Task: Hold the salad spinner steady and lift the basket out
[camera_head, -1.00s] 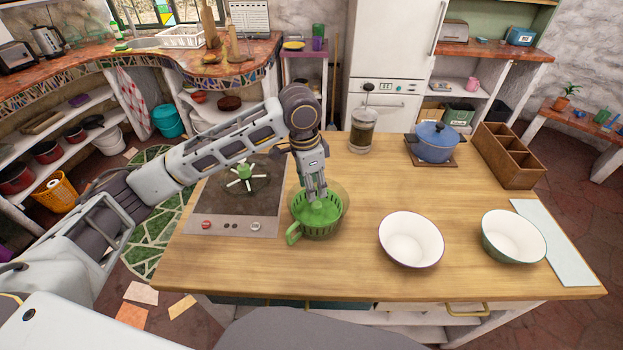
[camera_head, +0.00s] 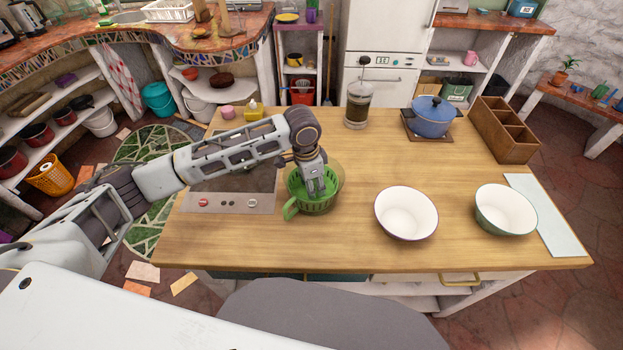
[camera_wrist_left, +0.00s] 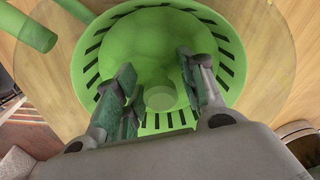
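The salad spinner stands on the wooden counter (camera_head: 260,240), left of its middle. Its clear outer bowl (camera_head: 342,180) surrounds a green slotted basket (camera_head: 315,207). A green handle (camera_head: 291,209) sticks out at the front left. In the left wrist view the basket (camera_wrist_left: 110,35) fills the middle, with the clear bowl (camera_wrist_left: 275,60) around it. My left gripper (camera_head: 317,190) points down into the basket from above. My right gripper is not in view.
A hob (camera_head: 232,190) lies left of the spinner. Two white bowls (camera_head: 406,213) (camera_head: 505,210) stand to the right, beside a pale board (camera_head: 548,222). A French press (camera_head: 357,105), blue pot (camera_head: 432,117) and wooden box (camera_head: 504,130) stand behind. Bare counter lies in front of the spinner.

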